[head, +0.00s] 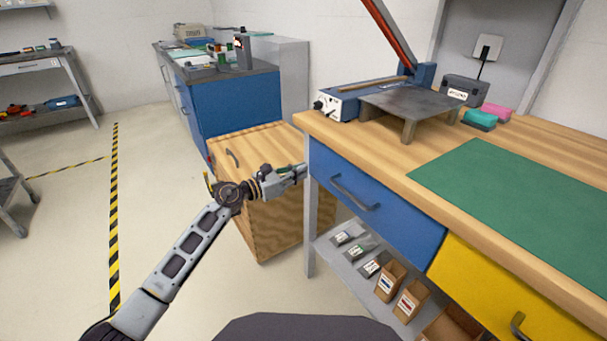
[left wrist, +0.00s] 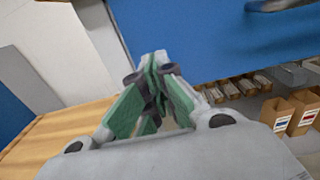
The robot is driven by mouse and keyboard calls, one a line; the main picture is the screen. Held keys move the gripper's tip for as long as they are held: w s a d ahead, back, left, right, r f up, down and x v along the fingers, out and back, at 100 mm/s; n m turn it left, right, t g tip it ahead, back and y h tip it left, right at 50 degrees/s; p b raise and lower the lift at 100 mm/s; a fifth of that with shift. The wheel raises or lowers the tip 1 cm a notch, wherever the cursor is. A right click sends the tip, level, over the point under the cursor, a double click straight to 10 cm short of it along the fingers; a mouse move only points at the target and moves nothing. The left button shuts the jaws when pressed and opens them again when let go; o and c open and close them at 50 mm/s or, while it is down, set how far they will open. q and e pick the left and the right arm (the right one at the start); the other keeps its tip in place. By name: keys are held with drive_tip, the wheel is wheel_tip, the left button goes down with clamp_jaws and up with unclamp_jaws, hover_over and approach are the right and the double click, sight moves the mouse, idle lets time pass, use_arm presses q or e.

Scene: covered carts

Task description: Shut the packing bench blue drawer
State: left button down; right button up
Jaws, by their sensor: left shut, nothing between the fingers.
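The blue drawer (head: 372,205) is in the packing bench (head: 420,145), at its left end, with a dark bar handle (head: 354,192) on its front. The drawer front looks about level with the yellow drawer beside it; I cannot tell whether a small gap is left. My left gripper (head: 300,172) is shut and empty, close to the bench's left front leg, left of the handle. In the left wrist view the shut fingers (left wrist: 155,85) point at the lower part of the blue front (left wrist: 200,35); contact cannot be told. My right gripper is not in view.
A yellow drawer (head: 510,290) is right of the blue one. A shelf (head: 345,262) with small boxes and cardboard bins lies below. A wooden cabinet (head: 265,225) stands behind my left forearm. The floor at left is open.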

use_arm(q)
drive_tip(key=p+v, duration=0.2)
drive_tip(key=v, duration=0.8)
drive_tip(key=shift+s+a, duration=0.15)
drive_tip(key=shift+a, duration=0.1)
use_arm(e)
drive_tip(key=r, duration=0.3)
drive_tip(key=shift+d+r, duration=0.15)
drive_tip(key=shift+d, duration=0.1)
